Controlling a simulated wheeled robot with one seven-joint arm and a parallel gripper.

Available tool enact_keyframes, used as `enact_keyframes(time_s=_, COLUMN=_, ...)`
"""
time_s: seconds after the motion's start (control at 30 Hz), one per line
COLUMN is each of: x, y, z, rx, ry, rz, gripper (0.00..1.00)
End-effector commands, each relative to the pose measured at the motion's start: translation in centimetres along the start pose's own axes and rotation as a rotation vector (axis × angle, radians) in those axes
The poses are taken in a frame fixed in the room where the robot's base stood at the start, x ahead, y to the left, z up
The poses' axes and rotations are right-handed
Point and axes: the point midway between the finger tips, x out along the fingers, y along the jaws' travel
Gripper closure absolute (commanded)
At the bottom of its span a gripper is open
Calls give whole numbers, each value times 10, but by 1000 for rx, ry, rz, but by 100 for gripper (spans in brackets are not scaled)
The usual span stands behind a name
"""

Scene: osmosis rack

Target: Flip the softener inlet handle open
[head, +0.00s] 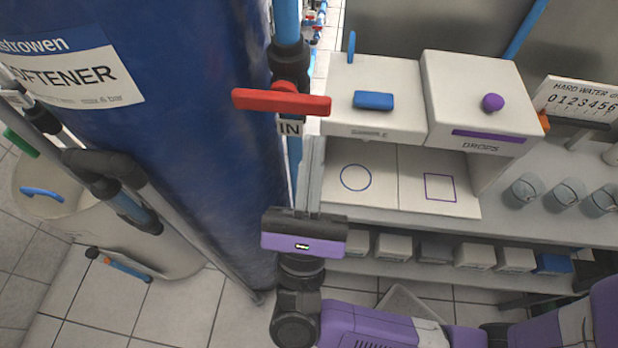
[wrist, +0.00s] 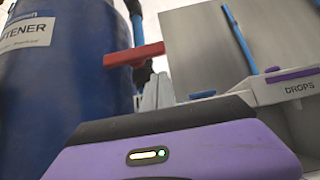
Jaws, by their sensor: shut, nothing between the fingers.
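The softener inlet handle is a red lever (head: 282,102) on a black valve, above a tag reading IN. It lies crosswise to the vertical blue pipe (head: 287,22) beside the blue softener tank (head: 190,120). The red lever also shows in the wrist view (wrist: 134,55), above and beyond my gripper. My gripper (head: 305,222) is below the lever in the head view and apart from it. The wrist view shows the purple and black gripper body (wrist: 165,150) across the bottom.
White boxes with a blue block (head: 373,101) and a purple knob (head: 492,102) stand on the bench at right. Cups (head: 527,190) stand farther right. A round tub (head: 175,255) and dark pipes (head: 105,180) are at left. Open air lies between my gripper and the lever.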

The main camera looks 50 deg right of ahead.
Motion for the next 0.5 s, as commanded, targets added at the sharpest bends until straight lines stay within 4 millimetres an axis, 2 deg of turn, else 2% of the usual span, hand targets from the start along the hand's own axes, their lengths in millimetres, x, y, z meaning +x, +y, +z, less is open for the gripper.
enact_keyframes(time_s=0.03, x=8, y=0, z=9, rx=4, ry=0, rz=1, gripper=100)
enact_keyframes(time_s=0.2, x=18, y=0, z=19, rx=3, ry=0, rz=0, gripper=100)
enact_keyframes(time_s=0.5, x=20, y=0, z=22, rx=1, ry=0, rz=1, gripper=100)
